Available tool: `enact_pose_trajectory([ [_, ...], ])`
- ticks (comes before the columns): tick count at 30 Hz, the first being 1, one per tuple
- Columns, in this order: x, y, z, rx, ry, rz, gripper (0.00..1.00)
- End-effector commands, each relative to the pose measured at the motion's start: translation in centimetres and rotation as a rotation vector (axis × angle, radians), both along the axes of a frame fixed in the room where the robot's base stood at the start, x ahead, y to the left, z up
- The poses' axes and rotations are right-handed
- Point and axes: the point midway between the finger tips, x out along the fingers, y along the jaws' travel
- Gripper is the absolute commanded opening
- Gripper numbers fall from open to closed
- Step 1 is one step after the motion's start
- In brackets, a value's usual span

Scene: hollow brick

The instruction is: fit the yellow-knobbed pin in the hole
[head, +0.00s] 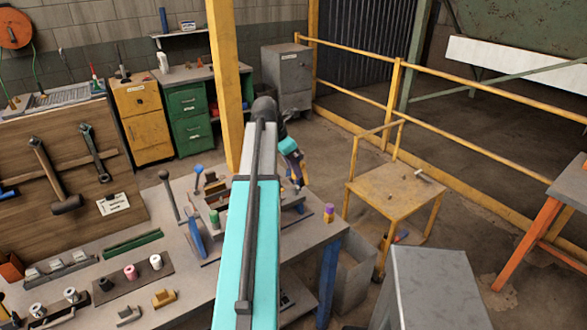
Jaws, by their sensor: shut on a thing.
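My arm reaches up and away over the workbench (190,273), and my gripper (299,176) points down past its far right part. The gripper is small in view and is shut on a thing. A small yellowish patch shows at its jaws and fits the yellow-knobbed pin, but the pin's shape is too small to make out. A block fixture with dark and pale parts lies on the bench behind my arm. My arm covers much of it, and I cannot make out the hole.
Blue-knobbed (198,170) and dark-knobbed (164,175) pieces stand left of my arm. A purple-topped piece (329,212) stands near the bench's right edge. A yellow stand (395,198) is beyond on the right, and a grey cabinet (435,287) is at front right.

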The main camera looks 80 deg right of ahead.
Motion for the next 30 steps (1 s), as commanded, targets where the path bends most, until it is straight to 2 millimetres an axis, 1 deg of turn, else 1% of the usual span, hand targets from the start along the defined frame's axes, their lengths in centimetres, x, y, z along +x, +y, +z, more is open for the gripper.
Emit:
enact_pose_trajectory([
  [30,0.1,0.0,-1.2,0.000,0.000,0.002,0.00],
])
